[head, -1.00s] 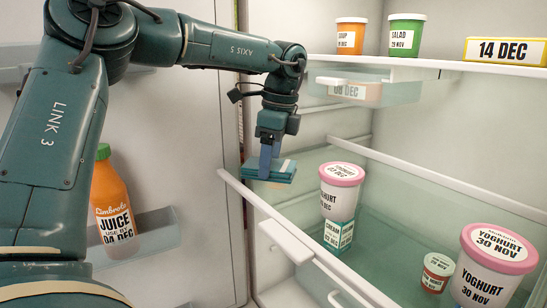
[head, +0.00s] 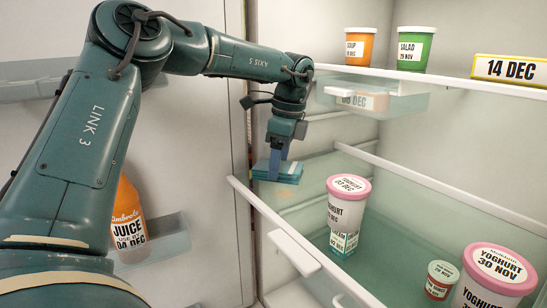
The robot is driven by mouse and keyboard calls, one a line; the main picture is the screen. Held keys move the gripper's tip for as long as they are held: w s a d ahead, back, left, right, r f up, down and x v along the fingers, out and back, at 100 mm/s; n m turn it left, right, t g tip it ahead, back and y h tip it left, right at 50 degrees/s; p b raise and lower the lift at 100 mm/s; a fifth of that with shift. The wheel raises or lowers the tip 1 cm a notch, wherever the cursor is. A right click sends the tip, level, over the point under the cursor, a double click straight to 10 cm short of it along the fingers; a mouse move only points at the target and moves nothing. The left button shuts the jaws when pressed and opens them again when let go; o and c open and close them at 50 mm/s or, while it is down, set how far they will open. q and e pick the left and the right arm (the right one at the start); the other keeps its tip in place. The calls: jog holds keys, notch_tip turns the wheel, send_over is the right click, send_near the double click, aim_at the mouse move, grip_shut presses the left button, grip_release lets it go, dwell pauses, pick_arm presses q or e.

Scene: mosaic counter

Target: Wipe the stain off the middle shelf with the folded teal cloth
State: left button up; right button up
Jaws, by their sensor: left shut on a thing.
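My left gripper (head: 278,156) is shut on the folded teal cloth (head: 277,172), which hangs below its jaws. The cloth is at the left part of the middle shelf (head: 262,208), just inside its white front rail. I cannot tell whether the cloth touches the shelf or is a little above it. My right gripper is not in view.
A pink-lidded yoghurt tub (head: 348,205) on a small teal-and-white carton (head: 343,243) stands right of the cloth. A small tub (head: 440,280) and a large yoghurt tub (head: 492,280) are farther right. The upper shelf (head: 430,80) and its drawer (head: 385,103) overhang. Juice (head: 128,220) is in the door.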

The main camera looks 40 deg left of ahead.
aim_at(287, 171)
pick_arm(q)
jog(key=shift+s+d, duration=0.2)
jog(key=shift+d, duration=0.6)
jog(key=shift+s+d, duration=0.2)
jog(key=shift+d, duration=0.55)
jog(key=shift+s+d+f+b, duration=0.1)
jog(key=shift+s+d+b, duration=0.15)
jog(key=shift+d, duration=0.45)
jog(key=shift+s+d+b, duration=0.2)
jog(key=shift+d, duration=0.45)
jog(key=shift+s+d, duration=0.2)
jog(key=shift+d, duration=0.5)
jog(key=shift+s+d, duration=0.15)
jog(key=shift+d, duration=0.45)
jog(key=shift+s+d, duration=0.15)
jog(key=shift+d, duration=0.4)
jog(key=shift+f, duration=0.1)
